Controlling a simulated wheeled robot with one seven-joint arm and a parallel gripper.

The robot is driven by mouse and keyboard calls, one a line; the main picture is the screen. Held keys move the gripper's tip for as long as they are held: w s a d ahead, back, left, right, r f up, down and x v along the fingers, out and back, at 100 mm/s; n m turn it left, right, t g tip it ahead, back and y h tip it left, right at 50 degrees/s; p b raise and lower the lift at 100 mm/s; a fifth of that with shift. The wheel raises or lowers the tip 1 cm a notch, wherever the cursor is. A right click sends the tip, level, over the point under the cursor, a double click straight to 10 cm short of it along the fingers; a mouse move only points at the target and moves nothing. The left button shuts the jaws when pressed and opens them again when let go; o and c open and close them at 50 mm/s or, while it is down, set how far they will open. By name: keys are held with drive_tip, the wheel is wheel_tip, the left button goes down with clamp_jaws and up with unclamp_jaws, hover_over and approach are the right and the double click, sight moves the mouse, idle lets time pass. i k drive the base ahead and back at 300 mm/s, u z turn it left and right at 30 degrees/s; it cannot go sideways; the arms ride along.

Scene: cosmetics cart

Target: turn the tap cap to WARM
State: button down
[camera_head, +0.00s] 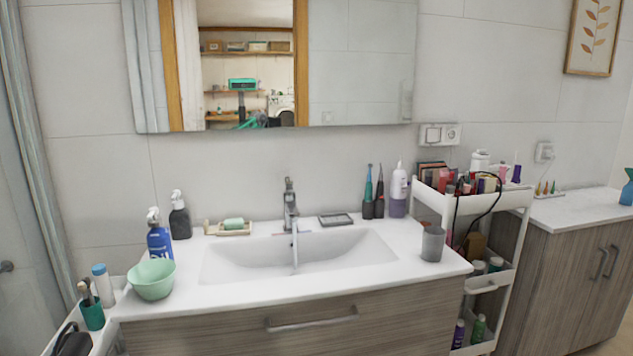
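The chrome tap (290,210) stands upright at the back middle of the white sink (345,250). Its cap (289,185) is the narrow top part and points upward. I cannot read its setting or any WARM mark at this size. A thin pale streak, looking like running water, drops from the spout into the basin. My gripper is not in view.
A soap dish (230,228) stands left of the tap, a dark tray (336,219) right of it. Bottles and a green bowl (151,279) stand at left. A grey cup (432,243) stands at right, before a crowded white cart (512,200). The counter's front is clear.

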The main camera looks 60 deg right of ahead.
sight(287, 195)
drive_tip(key=z, duration=1.1)
drive_tip(key=i, duration=0.25)
